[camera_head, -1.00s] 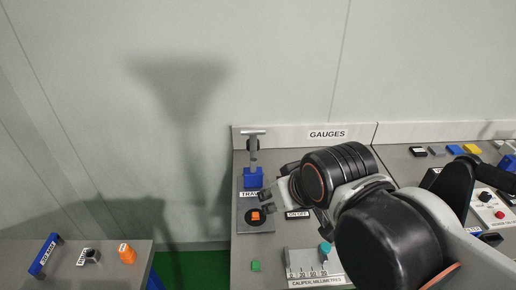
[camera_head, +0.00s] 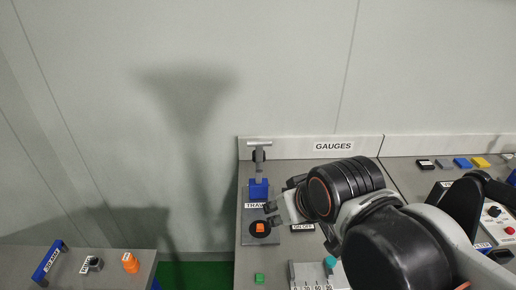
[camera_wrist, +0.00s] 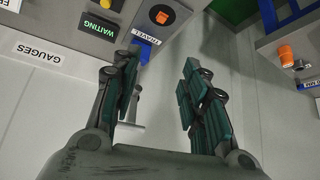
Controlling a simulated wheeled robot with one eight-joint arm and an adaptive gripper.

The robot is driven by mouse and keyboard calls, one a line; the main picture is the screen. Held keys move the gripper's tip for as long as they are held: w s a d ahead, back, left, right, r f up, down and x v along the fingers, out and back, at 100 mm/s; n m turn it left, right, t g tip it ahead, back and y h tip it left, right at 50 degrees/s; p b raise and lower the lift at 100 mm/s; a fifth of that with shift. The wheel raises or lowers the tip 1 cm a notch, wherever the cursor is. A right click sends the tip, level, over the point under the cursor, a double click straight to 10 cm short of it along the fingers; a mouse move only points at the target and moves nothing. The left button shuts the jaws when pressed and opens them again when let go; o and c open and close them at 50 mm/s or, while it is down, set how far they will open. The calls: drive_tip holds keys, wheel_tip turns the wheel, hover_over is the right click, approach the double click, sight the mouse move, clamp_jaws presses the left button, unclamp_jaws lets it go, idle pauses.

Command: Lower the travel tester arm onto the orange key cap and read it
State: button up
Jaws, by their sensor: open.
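The travel tester stands at the left end of the gauge bench. Its blue block (camera_head: 258,189) carries a grey arm (camera_head: 259,165) that stands raised, with a crossbar handle (camera_head: 259,143) on top. The orange key cap (camera_head: 260,228) sits on a dark round seat in front of the block, with the arm clear of it. In the wrist view the cap (camera_wrist: 161,16) and blue block (camera_wrist: 143,48) show at the top; a pale bar (camera_wrist: 130,127) shows partly behind the left finger. My gripper (camera_head: 271,214) is open and empty, just right of the cap. A green display (camera_wrist: 99,28) reads WAITING.
A caliper plate (camera_head: 310,276) and a small green block (camera_head: 259,278) lie nearer on the bench. A separate table at left holds a blue item (camera_head: 47,261) and an orange piece (camera_head: 130,263). A green-floored gap separates the two.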

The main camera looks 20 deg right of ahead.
drive_tip(key=shift+c, duration=0.8)
wheel_tip(320, 180, up, 18)
drive_tip(key=n+g+p, duration=0.6)
drive_tip(key=n+p, duration=0.8)
drive_tip(key=p, duration=0.7)
hover_over(262, 142)
drive_tip(key=s, duration=0.1)
drive_tip(key=f, duration=0.9)
drive_tip(key=w+f+b, duration=0.1)
drive_tip(key=f, duration=0.3)
drive_tip(key=shift+f, duration=0.15)
clamp_jaws()
